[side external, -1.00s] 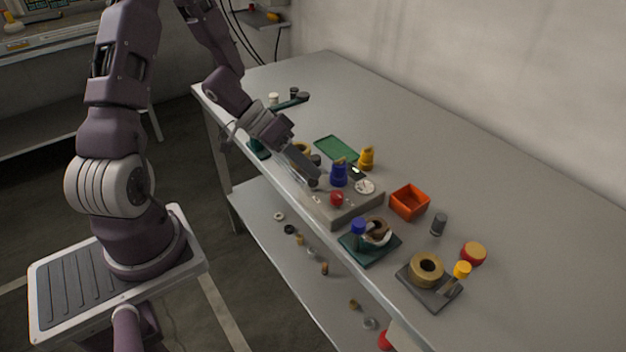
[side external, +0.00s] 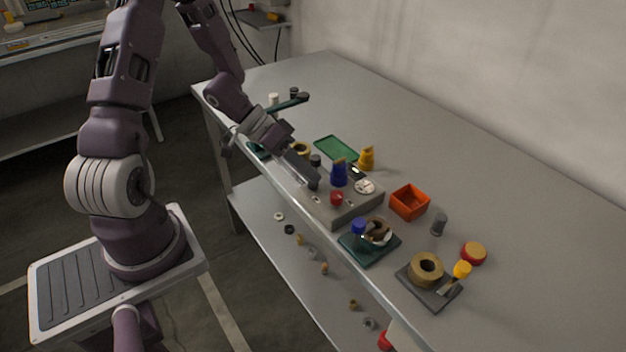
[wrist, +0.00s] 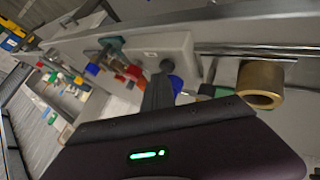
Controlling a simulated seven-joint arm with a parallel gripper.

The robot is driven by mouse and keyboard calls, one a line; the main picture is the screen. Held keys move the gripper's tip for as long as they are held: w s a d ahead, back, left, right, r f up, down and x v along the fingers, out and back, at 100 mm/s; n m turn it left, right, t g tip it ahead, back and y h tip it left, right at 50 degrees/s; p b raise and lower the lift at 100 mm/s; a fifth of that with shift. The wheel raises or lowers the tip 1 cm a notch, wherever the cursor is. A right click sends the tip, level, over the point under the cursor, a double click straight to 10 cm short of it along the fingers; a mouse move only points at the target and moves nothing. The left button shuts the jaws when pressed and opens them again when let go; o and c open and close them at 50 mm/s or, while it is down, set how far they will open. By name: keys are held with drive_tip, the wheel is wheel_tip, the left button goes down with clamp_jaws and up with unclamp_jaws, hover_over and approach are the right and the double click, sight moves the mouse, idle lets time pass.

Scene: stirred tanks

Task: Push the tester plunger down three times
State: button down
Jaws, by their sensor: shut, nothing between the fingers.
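The tester is a grey box (side external: 352,211) near the front edge of the bench in the side view. It carries a red knob, a white dial and a dark plunger knob (side external: 313,185) at its left end. The tester body (wrist: 150,52) and the round dark knob (wrist: 166,66) also show in the wrist view. My gripper (side external: 316,180) is shut and empty, its fingertips right at the plunger knob. In the wrist view my gripper (wrist: 160,80) points at that knob. I cannot tell whether they touch, or how far down the plunger is.
A blue bottle (side external: 339,174) and a yellow bottle (side external: 367,158) stand close behind my gripper. An orange bin (side external: 409,202) is right of the tester. A dark green plate (side external: 370,250) with parts lies in front. The bench's back is clear.

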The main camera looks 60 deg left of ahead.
drive_tip(key=shift+f, duration=0.1)
idle(0.3)
drive_tip(key=shift+r, duration=1.1)
drive_tip(key=shift+r, duration=2.55)
wheel_tip(320, 180, up, 4)
drive_tip(key=shift+f, duration=0.1)
idle(0.3)
drive_tip(key=shift+f, duration=0.1)
hover_over(308, 183)
drive_tip(key=shift+f, duration=4.35)
